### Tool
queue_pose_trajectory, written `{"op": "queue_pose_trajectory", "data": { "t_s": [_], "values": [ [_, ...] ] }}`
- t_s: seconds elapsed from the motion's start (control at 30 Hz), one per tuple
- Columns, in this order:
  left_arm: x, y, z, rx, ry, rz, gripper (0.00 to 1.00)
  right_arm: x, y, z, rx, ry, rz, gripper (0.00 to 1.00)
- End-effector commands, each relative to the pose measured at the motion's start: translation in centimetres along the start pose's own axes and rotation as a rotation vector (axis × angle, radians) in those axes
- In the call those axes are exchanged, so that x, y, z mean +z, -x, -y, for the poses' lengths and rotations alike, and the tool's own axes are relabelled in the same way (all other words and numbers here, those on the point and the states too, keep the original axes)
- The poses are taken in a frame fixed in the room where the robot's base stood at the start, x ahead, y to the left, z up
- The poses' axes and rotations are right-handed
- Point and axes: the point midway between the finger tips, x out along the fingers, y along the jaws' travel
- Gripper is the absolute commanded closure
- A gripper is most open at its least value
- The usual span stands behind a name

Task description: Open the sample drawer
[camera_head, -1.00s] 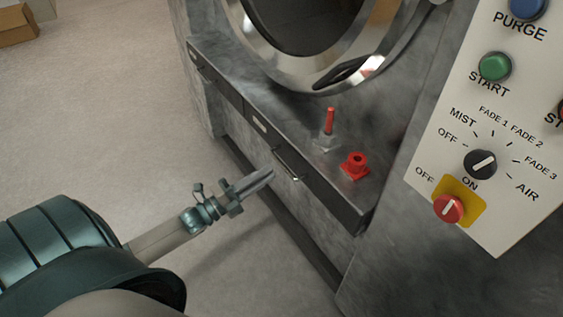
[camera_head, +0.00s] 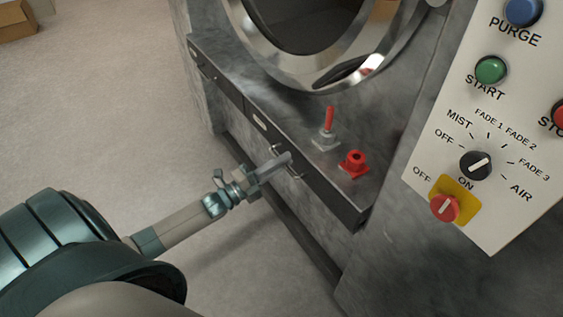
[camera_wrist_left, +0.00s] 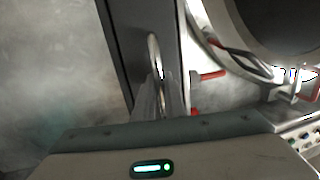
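The sample drawer (camera_head: 325,192) is the dark front panel on the right part of the washer's lower ledge, and it looks closed. Its thin metal bar handle (camera_head: 274,149) is partly covered by my left gripper (camera_head: 280,165), which has its fingertips at the handle. In the left wrist view the curved handle (camera_wrist_left: 154,55) runs down to the two fingers (camera_wrist_left: 161,100), which sit close together at its near end. I cannot tell whether they grip it. My right gripper is in neither view.
A red-tipped lever (camera_head: 328,122) and a red fitting (camera_head: 354,163) stand on the ledge above the drawer. A second drawer front (camera_head: 217,75) is farther left. A control panel (camera_head: 500,130) with buttons and dials is at right.

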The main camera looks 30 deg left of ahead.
Motion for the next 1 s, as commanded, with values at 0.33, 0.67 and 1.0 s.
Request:
{"op": "queue_pose_trajectory", "data": {
  "t_s": [0.33, 0.67, 1.0],
  "values": [
    [-0.1, 0.8, 0.1, 0.003, 0.000, 0.000, 1.00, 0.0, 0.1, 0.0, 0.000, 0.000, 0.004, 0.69],
    [-0.1, 5.7, 1.0, 0.006, 0.000, 0.001, 1.00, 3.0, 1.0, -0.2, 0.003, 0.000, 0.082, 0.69],
    [-0.1, 12.7, 2.3, 0.006, 0.002, 0.002, 1.00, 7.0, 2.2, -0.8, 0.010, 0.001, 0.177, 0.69]
  ]
}}
